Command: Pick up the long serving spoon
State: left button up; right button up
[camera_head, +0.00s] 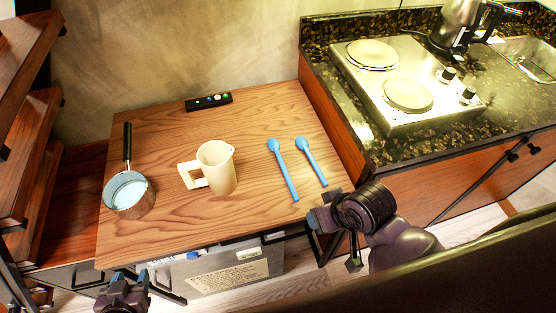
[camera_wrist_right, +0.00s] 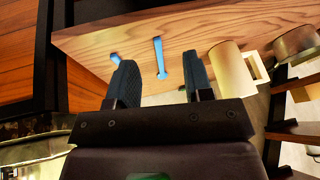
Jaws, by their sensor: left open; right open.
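Two blue spoons lie side by side on the wooden table. The left one, the long serving spoon (camera_head: 285,172), looks longer; the shorter spoon (camera_head: 313,164) lies to its right. In the right wrist view the long spoon (camera_wrist_right: 160,58) shows beyond the gap between the fingers, and the shorter spoon (camera_wrist_right: 115,59) is partly behind the left finger. My right gripper (camera_head: 335,240) is open and empty, just off the table's near right edge, apart from both spoons. My left gripper (camera_head: 130,279) is open and empty at the near left edge.
A cream jug (camera_head: 217,168) stands left of the spoons. A saucepan (camera_head: 129,195) sits at the table's left, and a black remote (camera_head: 208,102) at the back. A counter with a hotplate (camera_head: 405,85) and kettle (camera_head: 459,27) rises on the right. A grey box (camera_head: 215,278) sits below.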

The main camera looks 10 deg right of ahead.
jog(key=w+a+n+g+y, duration=0.1)
jog(key=w+a+g, duration=0.1)
jog(key=w+a, duration=0.3)
jog(key=m+g+h, duration=0.2)
jog(key=g+h, duration=0.1)
jog(key=h, duration=0.1)
send_near(289, 180)
jog(key=f, duration=0.3)
jog(key=shift+s+d+b, duration=0.2)
jog(key=shift+b, duration=0.1)
notch_tip(289, 180, down, 5)
jog(key=shift+f+b, duration=0.15)
jog(key=shift+b, duration=0.3)
jog(key=shift+w+f, duration=0.1)
jog(key=shift+f, duration=0.2)
